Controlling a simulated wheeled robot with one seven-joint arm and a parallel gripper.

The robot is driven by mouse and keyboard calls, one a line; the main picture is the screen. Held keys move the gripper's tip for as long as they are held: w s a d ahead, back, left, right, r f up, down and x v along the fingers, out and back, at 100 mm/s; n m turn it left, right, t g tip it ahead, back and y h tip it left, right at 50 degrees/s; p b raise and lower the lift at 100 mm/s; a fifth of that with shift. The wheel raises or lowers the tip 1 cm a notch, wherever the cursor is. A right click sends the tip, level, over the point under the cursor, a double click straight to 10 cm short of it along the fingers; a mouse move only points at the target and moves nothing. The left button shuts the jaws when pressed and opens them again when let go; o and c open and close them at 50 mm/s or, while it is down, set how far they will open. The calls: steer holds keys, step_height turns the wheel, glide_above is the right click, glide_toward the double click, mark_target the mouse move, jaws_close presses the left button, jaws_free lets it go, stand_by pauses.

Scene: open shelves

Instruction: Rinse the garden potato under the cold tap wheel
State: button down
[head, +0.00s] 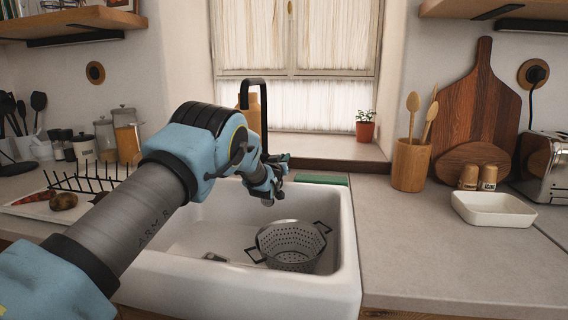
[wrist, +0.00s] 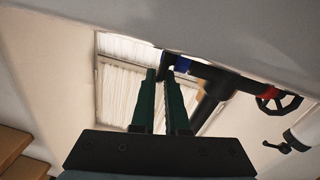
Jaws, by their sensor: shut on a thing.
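My gripper (head: 277,165) is at the base of the black tap (head: 254,100) behind the sink; in the head view my arm partly hides this spot. In the wrist view its green fingers (wrist: 163,78) are close together around a dark edge beside a blue band. This appears to be the cold tap wheel (wrist: 166,62), seen nearly edge-on. A red-marked wheel (wrist: 280,102) is at the tap's other end. A brown, potato-like lump (head: 63,201) lies on the left counter by the rack. No running water is visible.
The white sink (head: 345,240) holds a grey metal colander (head: 290,247) with dark handles. A spiked drying rack (head: 85,182) stands left of it. At right are a wooden utensil pot (head: 410,165), a white dish (head: 493,209) and a toaster (head: 547,165). The right front counter is clear.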

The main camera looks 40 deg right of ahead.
steer(key=shift+s+a+f+t+h+b, duration=0.15)
steer(key=shift+f+t+h+b, duration=0.5)
steer(key=shift+b, duration=2.35)
steer(key=shift+r+h+b, duration=0.35)
steer(key=shift+r+b, duration=0.1)
steer(key=shift+b, duration=0.2)
steer(key=c, duration=0.9)
jaws_free()
steer(key=shift+c, duration=0.2)
steer(key=shift+s+a+f, duration=0.1)
steer(key=shift+a, duration=0.05)
steer(key=shift+s+a+f, duration=0.1)
steer(key=shift+s+a, duration=0.05)
steer(key=shift+a, duration=0.1)
steer(key=s+a+b, duration=0.2)
steer(key=s+a, duration=0.5)
steer(key=a, duration=0.5)
steer(key=shift+s+f+b, duration=0.2)
steer(key=shift+s+b, duration=0.05)
steer(key=shift+b, duration=0.1)
